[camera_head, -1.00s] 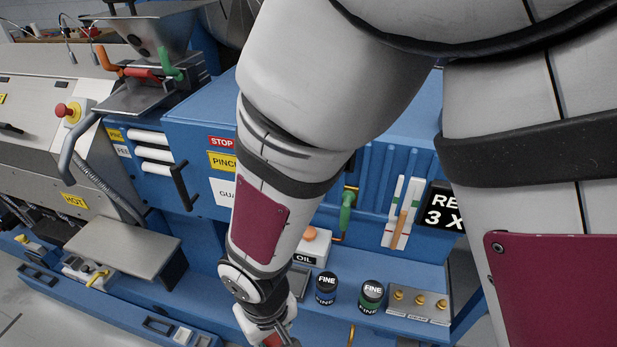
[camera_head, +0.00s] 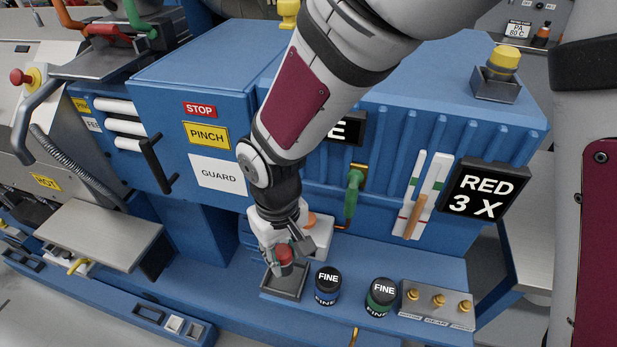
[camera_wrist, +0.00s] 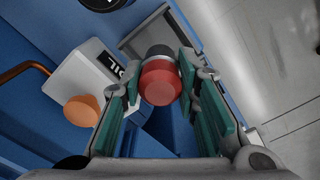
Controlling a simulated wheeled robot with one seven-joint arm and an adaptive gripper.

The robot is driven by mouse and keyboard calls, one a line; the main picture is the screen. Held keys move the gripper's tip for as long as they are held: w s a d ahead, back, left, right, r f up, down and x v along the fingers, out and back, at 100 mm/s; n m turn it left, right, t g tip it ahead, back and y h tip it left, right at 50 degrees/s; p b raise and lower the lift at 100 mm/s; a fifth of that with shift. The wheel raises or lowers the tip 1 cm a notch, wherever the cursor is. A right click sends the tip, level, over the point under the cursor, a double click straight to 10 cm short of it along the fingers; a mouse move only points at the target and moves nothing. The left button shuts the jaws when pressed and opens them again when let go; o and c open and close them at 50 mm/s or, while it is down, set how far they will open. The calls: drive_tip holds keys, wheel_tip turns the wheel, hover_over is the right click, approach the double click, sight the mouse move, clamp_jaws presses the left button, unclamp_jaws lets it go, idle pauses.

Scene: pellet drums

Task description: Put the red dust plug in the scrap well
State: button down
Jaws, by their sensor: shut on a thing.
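My gripper (camera_head: 288,252) is shut on the red dust plug (camera_head: 284,254), which has a red top and a dark lower part. In the wrist view the plug (camera_wrist: 160,80) sits between the two green-padded fingers of my gripper (camera_wrist: 160,85). The scrap well (camera_head: 284,284), a square grey open box, is on the blue ledge. The plug is over the well's back part in the head view and hides some of it. The well's edge also shows beyond the plug in the wrist view (camera_wrist: 138,40). The exact gap between plug and well is unclear.
Two dark jars marked FINE (camera_head: 327,284) (camera_head: 381,295) stand right of the well. A grey block with brass knobs (camera_head: 438,303) lies further right. The white OIL box (camera_wrist: 88,83) with an orange knob is close beside my gripper. A green handle (camera_head: 354,195) hangs behind.

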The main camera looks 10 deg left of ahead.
sight(285, 264)
drive_tip(key=shift+f+b, duration=1.1)
drive_tip(key=shift+f, duration=0.65)
drive_tip(key=shift+f, duration=0.15)
drive_tip(key=c, duration=1.2)
unclamp_jaws()
